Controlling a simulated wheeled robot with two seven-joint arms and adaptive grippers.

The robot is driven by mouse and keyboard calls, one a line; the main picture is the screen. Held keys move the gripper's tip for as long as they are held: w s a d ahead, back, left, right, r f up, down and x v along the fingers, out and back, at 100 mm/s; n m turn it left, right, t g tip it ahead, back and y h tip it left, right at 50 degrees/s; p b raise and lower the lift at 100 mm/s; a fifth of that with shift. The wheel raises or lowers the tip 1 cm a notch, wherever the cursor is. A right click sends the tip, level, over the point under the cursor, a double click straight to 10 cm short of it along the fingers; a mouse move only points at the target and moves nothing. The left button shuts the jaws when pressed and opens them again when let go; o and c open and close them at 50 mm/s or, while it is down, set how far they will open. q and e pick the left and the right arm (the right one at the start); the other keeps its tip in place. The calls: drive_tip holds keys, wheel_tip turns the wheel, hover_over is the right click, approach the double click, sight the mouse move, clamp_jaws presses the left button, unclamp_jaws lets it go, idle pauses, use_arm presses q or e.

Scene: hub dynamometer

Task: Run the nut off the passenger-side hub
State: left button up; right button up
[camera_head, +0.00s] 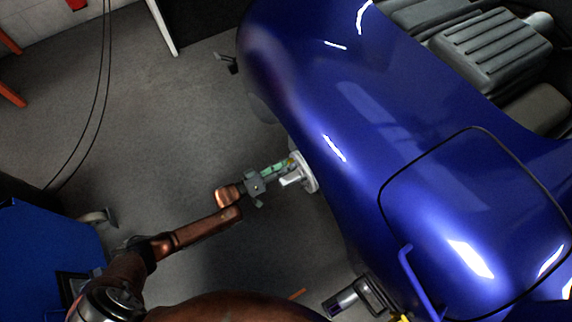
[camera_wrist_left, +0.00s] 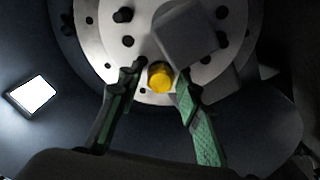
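The hub (camera_head: 308,170) is a pale metal disc on the side of the blue car body. In the left wrist view the hub (camera_wrist_left: 95,40) fills the top, with dark studs and holes around it. A yellow nut (camera_wrist_left: 160,77) sits near its lower edge. My left gripper (camera_head: 285,167) is at the hub face; its green-padded fingers (camera_wrist_left: 160,85) stand on either side of the nut. Small gaps seem to show beside the nut, and contact is not clear. The nut is hidden in the head view. My right gripper is not in view.
A grey block (camera_wrist_left: 185,35) juts from the hub just above the right finger. The blue car body (camera_head: 350,120) is close on the right. A blue cabinet (camera_head: 40,260) stands at the lower left. The grey floor (camera_head: 180,130) left of the car is mostly clear.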

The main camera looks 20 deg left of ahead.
use_arm(q)
drive_tip(key=m, duration=1.1)
drive_tip(key=shift+m, duration=0.4)
drive_tip(key=shift+c, duration=0.5)
drive_tip(key=shift+d, duration=0.1)
clamp_jaws()
drive_tip(key=n, duration=2.4)
drive_tip(key=shift+s+f, duration=0.1)
drive_tip(key=shift+s, duration=0.1)
